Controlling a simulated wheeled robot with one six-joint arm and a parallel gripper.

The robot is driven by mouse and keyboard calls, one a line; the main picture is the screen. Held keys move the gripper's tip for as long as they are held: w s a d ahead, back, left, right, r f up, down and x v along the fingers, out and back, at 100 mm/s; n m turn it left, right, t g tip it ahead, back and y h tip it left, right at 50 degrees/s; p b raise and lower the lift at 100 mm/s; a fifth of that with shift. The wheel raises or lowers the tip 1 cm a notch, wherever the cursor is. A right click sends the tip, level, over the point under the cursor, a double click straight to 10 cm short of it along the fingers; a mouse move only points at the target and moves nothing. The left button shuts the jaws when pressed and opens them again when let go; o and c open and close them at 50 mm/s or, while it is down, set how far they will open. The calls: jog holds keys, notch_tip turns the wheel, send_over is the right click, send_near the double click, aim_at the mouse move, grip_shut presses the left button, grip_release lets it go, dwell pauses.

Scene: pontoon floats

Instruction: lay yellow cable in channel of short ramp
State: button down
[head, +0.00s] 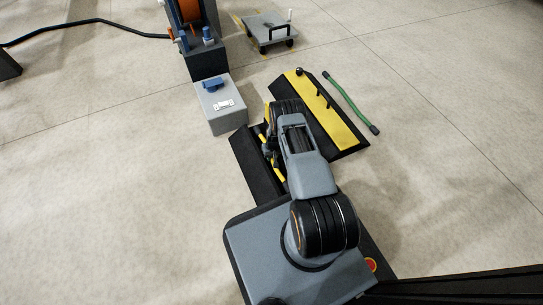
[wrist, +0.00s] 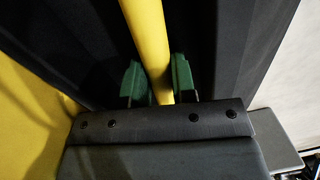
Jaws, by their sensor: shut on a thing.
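The yellow cable (wrist: 146,35) runs straight down the wrist view between the two green fingertips of my gripper (wrist: 158,82), which is shut on it. The black ramp (wrist: 220,40) lies around and below the cable in that view; whether the cable rests on the channel floor cannot be told. In the head view the black ramp (head: 258,175) lies partly under my arm, and short yellow cable pieces (head: 267,111) show beside the arm. My gripper (head: 270,150) is mostly hidden there by my arm.
A yellow-topped black panel (head: 335,118) with dark knobs lies right of my arm. A green cable (head: 350,103) lies beyond it. A grey box (head: 220,107) stands at the ramp's far end, before a reel stand (head: 208,62). A low cart (head: 268,30) stands behind. Floor at right is clear.

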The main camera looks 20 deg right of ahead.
jog(key=c, duration=0.8)
grip_release()
jog(key=shift+c, duration=0.2)
notch_tip(320, 180, up, 14)
jog(key=d+p, duration=0.1)
jog(key=p, duration=0.5)
jog(key=shift+f, duration=0.15)
